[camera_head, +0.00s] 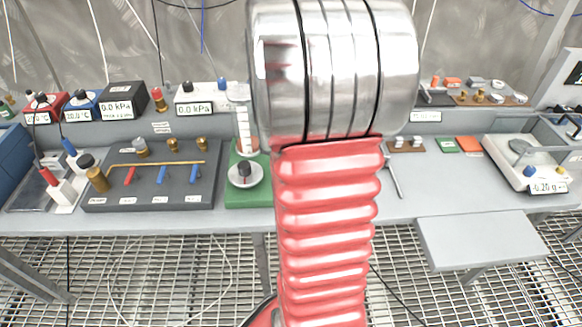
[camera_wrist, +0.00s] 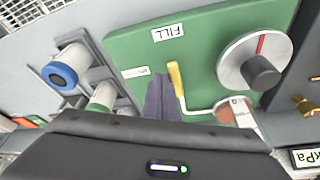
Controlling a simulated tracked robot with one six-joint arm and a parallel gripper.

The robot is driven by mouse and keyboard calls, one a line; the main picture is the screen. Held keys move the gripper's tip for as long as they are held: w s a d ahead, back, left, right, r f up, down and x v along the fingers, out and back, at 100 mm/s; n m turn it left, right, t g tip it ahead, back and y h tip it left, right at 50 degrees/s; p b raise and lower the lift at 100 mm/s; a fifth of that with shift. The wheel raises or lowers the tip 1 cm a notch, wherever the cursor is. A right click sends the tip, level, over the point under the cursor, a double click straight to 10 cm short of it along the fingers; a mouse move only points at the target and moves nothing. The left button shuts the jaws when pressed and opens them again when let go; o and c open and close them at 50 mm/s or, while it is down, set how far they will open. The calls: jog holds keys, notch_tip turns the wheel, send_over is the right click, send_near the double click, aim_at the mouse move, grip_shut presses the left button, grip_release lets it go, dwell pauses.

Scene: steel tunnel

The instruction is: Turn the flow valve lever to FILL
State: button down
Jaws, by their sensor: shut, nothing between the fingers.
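The green valve panel (camera_wrist: 215,30) fills the middle of the wrist view, upside down, and its left part shows in the head view (camera_head: 262,193). The flow valve lever has a yellow handle (camera_wrist: 175,78) on a bent white rod (camera_wrist: 198,110). The handle points up in the wrist picture, below and slightly right of the FILL label (camera_wrist: 168,32). A smaller label (camera_wrist: 136,71) left of it is unreadable. My gripper (camera_wrist: 161,84) is shut and empty, its dark fingers just left of the yellow handle. I cannot tell if they touch. My arm hides the lever in the head view.
A round dial (camera_wrist: 254,62) with a red mark is on the same panel, and it shows in the head view (camera_head: 245,172). A grey manifold board (camera_head: 150,188) with red and blue levers stands left. A white-and-blue cylinder (camera_wrist: 66,66) is near the gripper. A balance (camera_head: 530,160) stands right.

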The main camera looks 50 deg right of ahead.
jog(key=shift+s+d+r, duration=0.2)
jog(key=shift+s+d, duration=0.95)
notch_tip(320, 180, up, 9)
jog(key=w+a, duration=0.2)
jog(key=shift+w, duration=0.2)
jog(key=s+a+r+n+t+y, duration=0.1)
jog(key=a+n, duration=0.3)
jog(key=a, duration=0.7)
jog(key=s+a+r+n+t+y, duration=0.1)
jog(key=s+a+r+n+t, duration=0.1)
jog(key=a, duration=1)
jog(key=s+a+r+n+t+y, duration=0.1)
jog(key=s+a+r+n, duration=0.1)
jog(key=a+r+n, duration=0.3)
jog(key=shift+s+a+r+n+y, duration=0.3)
jog(key=shift+a+n, duration=1.2)
jog(key=shift+a, duration=1.85)
